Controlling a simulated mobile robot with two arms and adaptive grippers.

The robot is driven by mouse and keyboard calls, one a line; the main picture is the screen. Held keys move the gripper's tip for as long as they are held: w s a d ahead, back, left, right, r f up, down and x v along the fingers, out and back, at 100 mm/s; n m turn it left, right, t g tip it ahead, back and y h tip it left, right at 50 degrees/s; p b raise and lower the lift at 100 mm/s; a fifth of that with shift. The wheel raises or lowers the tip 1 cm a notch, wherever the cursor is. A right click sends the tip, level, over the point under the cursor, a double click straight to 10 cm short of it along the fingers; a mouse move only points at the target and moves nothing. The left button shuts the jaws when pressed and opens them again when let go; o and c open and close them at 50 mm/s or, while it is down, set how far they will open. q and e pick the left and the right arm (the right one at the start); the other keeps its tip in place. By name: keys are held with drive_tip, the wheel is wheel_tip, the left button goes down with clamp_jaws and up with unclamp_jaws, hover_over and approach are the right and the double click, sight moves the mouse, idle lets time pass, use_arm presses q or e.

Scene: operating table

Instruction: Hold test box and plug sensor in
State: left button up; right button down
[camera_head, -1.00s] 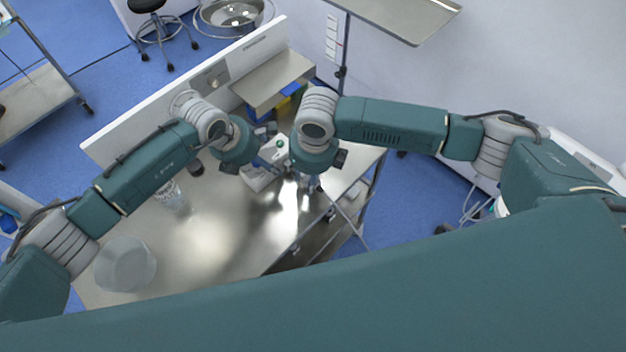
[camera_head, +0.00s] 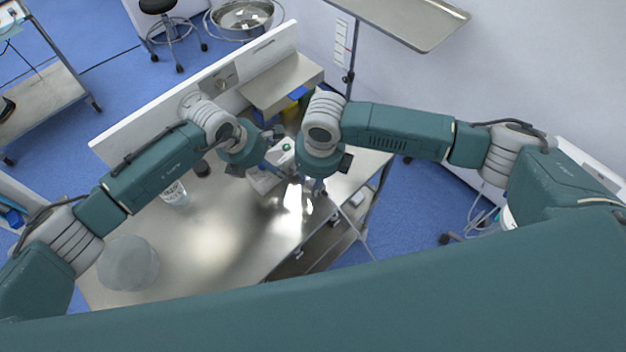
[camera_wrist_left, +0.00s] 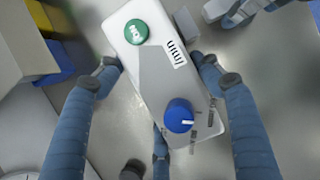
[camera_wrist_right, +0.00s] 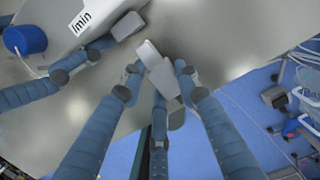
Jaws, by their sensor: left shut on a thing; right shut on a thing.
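The test box (camera_head: 263,182) is white and grey, above the steel table. In the left wrist view it (camera_wrist_left: 155,70) shows a green button, a blue knob and a "/min" label. My left gripper (camera_wrist_left: 157,68) is shut around it, with fingers on both sides. The sensor (camera_wrist_right: 158,70) is a small grey-white piece. My right gripper (camera_wrist_right: 160,72) is shut on it. In the right wrist view the box (camera_wrist_right: 85,12) is at the top left, apart from the sensor. In the head view my left gripper (camera_head: 268,160) and right gripper (camera_head: 316,184) are close together, partly hidden by my wrists.
The steel table (camera_head: 215,240) has free room at the front. A clear round container (camera_head: 128,263) and a labelled white cup (camera_head: 174,193) stand on its left. A raised shelf (camera_head: 281,82) with yellow and blue items beneath is at the back. The table's right edge is near my right gripper.

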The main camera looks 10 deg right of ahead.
drive_tip(key=shift+w+a, duration=0.45)
drive_tip(key=shift+w, duration=0.25)
drive_tip(key=shift+w+a, duration=0.45)
drive_tip(key=shift+w, duration=0.25)
idle(0.4)
use_arm(q)
drive_tip(key=shift+s+d, duration=0.25)
use_arm(e)
drive_tip(key=shift+w+a+r, duration=0.1)
drive_tip(key=shift+w+r, duration=0.05)
drive_tip(key=shift+w, duration=0.3)
drive_tip(key=c, duration=1.2)
unclamp_jaws()
use_arm(q)
drive_tip(key=shift+s+f, duration=0.1)
use_arm(e)
drive_tip(key=shift+w, duration=0.1)
drive_tip(key=shift+r, duration=0.1)
use_arm(q)
drive_tip(key=shift+a+f, duration=0.1)
drive_tip(key=shift+a, duration=0.1)
use_arm(e)
drive_tip(key=r, duration=0.4)
drive_tip(key=s+r, duration=0.1)
drive_tip(key=r, duration=0.6)
drive_tip(key=shift+s+r, duration=0.35)
drive_tip(key=shift+s, duration=0.05)
